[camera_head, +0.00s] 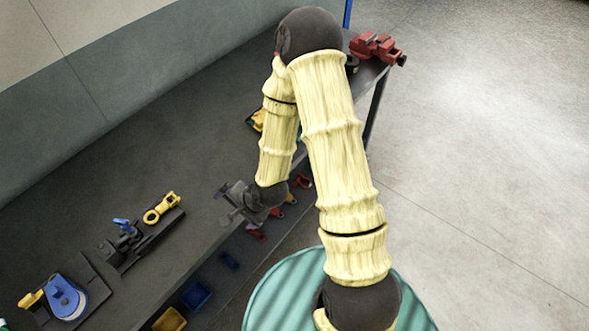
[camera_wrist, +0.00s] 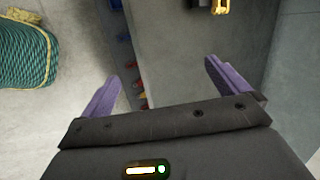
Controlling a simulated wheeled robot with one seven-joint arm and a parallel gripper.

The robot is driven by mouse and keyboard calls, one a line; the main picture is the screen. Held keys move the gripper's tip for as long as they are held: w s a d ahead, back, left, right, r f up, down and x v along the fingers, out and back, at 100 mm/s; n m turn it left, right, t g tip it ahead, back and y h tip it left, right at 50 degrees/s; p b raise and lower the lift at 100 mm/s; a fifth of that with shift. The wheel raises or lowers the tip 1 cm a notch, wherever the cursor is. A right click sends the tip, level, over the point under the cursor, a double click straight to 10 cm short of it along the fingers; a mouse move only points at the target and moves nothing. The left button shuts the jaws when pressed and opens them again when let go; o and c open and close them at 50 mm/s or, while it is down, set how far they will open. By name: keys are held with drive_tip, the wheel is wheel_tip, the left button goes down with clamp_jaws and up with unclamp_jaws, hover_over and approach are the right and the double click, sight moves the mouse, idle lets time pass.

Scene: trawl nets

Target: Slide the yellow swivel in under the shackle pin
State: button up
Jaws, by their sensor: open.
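A yellow piece with a round eye (camera_head: 162,207), which looks like the swivel, lies on a long black fixture (camera_head: 150,240) on the bench. A small blue part (camera_head: 124,227) stands at the fixture's left end. I cannot make out the shackle or its pin. My gripper (camera_head: 234,204) is over the bench's front edge, right of the fixture and apart from it. In the wrist view my gripper (camera_wrist: 162,70) has its purple fingers wide apart with nothing between them. A yellow thing (camera_wrist: 221,6) is cut off at that view's top; I cannot tell which it is.
The dark bench (camera_head: 120,165) runs along the wall. A blue wheel (camera_head: 67,297) on a black plate sits at lower left. A red vise (camera_head: 376,48) is at the far end. Bins (camera_head: 196,295) sit below the front edge. Coiled green rope (camera_wrist: 25,55) shows in the wrist view.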

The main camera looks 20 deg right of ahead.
drive_tip(key=s+d+r+n+g+h, duration=0.1)
drive_tip(key=s+d+r+n+h, duration=0.1)
drive_tip(key=d+r+n, duration=0.3)
drive_tip(key=s+d+r+n+g+h, duration=0.1)
drive_tip(key=s+d+r+n+h, duration=0.2)
drive_tip(key=d+r, duration=0.6)
wheel_tip(320, 180, up, 4)
drive_tip(key=shift+s+d+r+n, duration=0.25)
drive_tip(key=shift+s+n, duration=0.3)
drive_tip(key=shift+n, duration=0.65)
drive_tip(key=shift+w+f, duration=0.1)
drive_tip(key=shift+w, duration=0.05)
drive_tip(key=shift+c, duration=0.7)
drive_tip(key=shift+d+f+b, duration=0.1)
drive_tip(key=shift+f+b, duration=0.55)
drive_tip(key=shift+b, duration=0.05)
drive_tip(key=c, duration=0.7)
drive_tip(key=shift+r, duration=0.1)
